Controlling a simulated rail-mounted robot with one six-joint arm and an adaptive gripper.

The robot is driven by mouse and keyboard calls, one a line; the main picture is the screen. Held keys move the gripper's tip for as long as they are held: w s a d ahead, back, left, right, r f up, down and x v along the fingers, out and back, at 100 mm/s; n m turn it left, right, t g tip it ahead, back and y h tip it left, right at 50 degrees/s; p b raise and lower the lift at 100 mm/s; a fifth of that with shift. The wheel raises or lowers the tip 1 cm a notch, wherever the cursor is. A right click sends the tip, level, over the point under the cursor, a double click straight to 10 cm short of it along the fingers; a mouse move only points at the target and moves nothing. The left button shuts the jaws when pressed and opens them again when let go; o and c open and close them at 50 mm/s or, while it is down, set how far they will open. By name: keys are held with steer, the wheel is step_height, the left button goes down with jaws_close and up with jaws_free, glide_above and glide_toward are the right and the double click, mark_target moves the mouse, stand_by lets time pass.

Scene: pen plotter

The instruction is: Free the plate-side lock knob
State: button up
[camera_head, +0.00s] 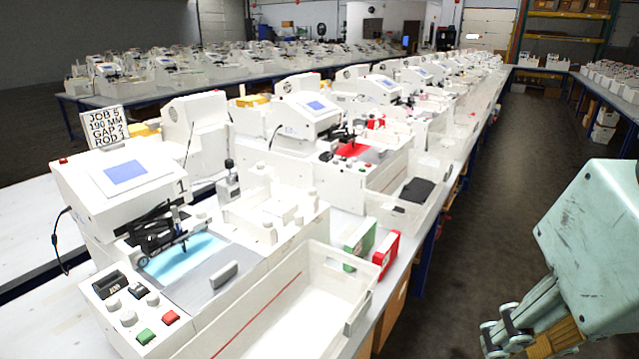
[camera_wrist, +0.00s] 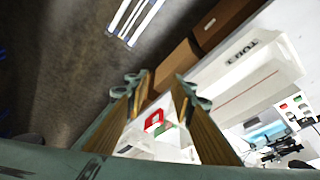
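The nearest pen plotter (camera_head: 120,172), marked 1, stands on the left bench with a lit blue screen. Its front panel carries several pale knobs (camera_head: 128,318), a green button and a red button. A black pen carriage (camera_head: 160,232) sits over a blue-lit sheet on its plate. More small knobs stand on the white block (camera_head: 262,215) to the right; I cannot tell which knob is the plate-side lock knob. My gripper (camera_head: 497,334) is at the lower right, over the aisle, away from the plotter. In the wrist view my gripper (camera_wrist: 160,92) has its fingers apart with nothing between them.
A white tray (camera_head: 300,325) borders the plotter's front. Green (camera_head: 360,237) and red (camera_head: 386,256) boxes stand by the bench edge. A sign (camera_head: 106,126) reads JOB 5, 190 MM, GAP 2, ROD 1. More plotters line the bench. The dark aisle floor (camera_head: 500,190) is clear.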

steer(key=shift+o, duration=1.3)
steer(key=w+a+r+m+g+p, duration=0.1)
steer(key=w+a+r+p, duration=0.25)
steer(key=w, duration=0.75)
steer(key=w+a+r+m+p, duration=0.25)
steer(key=w+r, duration=0.25)
steer(key=w, duration=0.6)
steer(key=w+a+r+m+g+p, duration=0.1)
steer(key=w+a+r+p, duration=0.3)
steer(key=w, duration=0.7)
steer(key=m+g+p, duration=0.2)
steer(key=m+p, duration=0.2)
steer(key=p, duration=0.4)
glide_above(311, 189)
step_height(311, 189, down, 12)
steer(key=shift+r, duration=0.15)
steer(key=shift+s, duration=0.1)
steer(key=shift+d+f, duration=0.1)
steer(key=shift+f, duration=6.8)
